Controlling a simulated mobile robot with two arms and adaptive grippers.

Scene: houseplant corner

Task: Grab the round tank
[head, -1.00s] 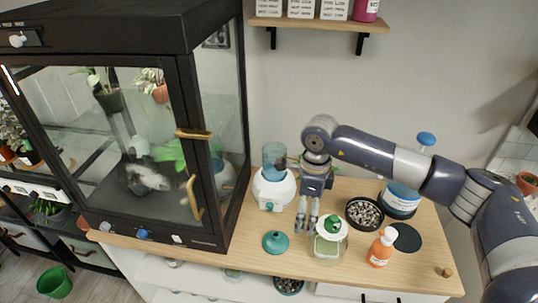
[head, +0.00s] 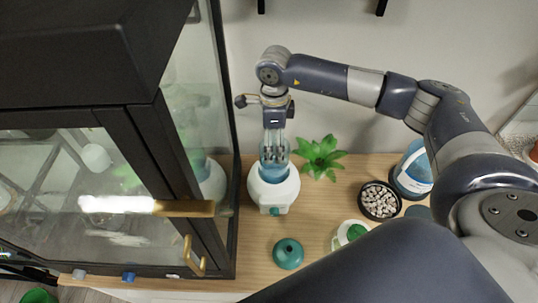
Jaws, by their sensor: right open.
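The round tank (head: 273,172) is a see-through blue cylinder standing upright on a white rounded base (head: 262,195) with a teal knob at its front. A teal lid (head: 288,253) lies apart on the wooden top in front of it. My right gripper (head: 274,158) points down at the tank, its open fingers overlapping the tank's upper part in the picture. I cannot tell whether the fingers are around, inside or just in front of the tank, or touching it. My left gripper is not in view.
A dark-framed glass cabinet (head: 150,150) with a gold handle stands close on the left. A green plant (head: 320,157), a bowl of pebbles (head: 380,200), a blue-and-white container (head: 412,175) and a white-and-green jar (head: 350,232) stand to the right. A large dark arm link of mine covers the lower right.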

